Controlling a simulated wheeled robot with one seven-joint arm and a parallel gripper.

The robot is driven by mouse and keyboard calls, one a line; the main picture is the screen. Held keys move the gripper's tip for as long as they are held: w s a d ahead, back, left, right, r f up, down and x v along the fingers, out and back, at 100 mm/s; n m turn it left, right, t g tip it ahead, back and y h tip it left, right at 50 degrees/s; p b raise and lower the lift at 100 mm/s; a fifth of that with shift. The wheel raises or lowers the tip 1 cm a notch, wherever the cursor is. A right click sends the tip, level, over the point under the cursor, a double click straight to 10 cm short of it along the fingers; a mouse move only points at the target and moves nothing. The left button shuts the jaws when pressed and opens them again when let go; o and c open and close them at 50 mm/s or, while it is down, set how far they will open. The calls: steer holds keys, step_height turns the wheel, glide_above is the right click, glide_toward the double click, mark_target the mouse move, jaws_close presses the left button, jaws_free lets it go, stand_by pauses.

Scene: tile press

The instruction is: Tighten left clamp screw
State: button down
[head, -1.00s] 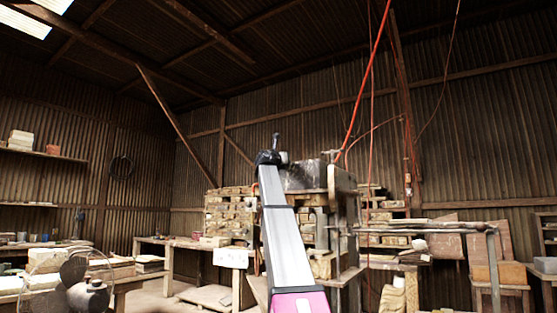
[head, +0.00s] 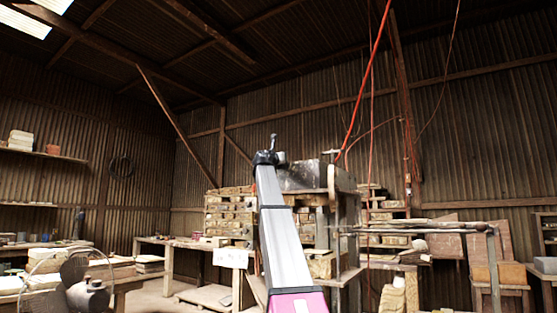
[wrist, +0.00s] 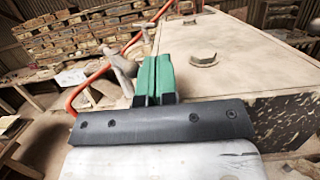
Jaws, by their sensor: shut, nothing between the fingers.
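The press (head: 312,178) stands behind and to the right of my raised arm in the head view. In the wrist view its flat, dusty metal top (wrist: 255,50) fills the right side. A grey metal bar with a crossing handle (wrist: 122,72), which looks like the left clamp screw, stands just left of my green fingers. My gripper (wrist: 157,62) is shut and empty, beside the handle and at the left edge of the press top. I cannot tell whether they touch. In the head view, the arm's end hides the fingers and the handle.
A hex nut (wrist: 204,60) sits on the press top. A red hose (wrist: 95,80) runs behind the handle; a red line (head: 362,85) hangs above the press. Stacked tiles (head: 228,212) stand behind, and a metal-framed rack (head: 430,228) is to the right.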

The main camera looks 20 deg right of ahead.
steer(key=s+a, duration=0.4)
steer(key=a, duration=0.5)
steer(key=shift+s+a, duration=0.15)
stand_by(1.9)
stand_by(0.4)
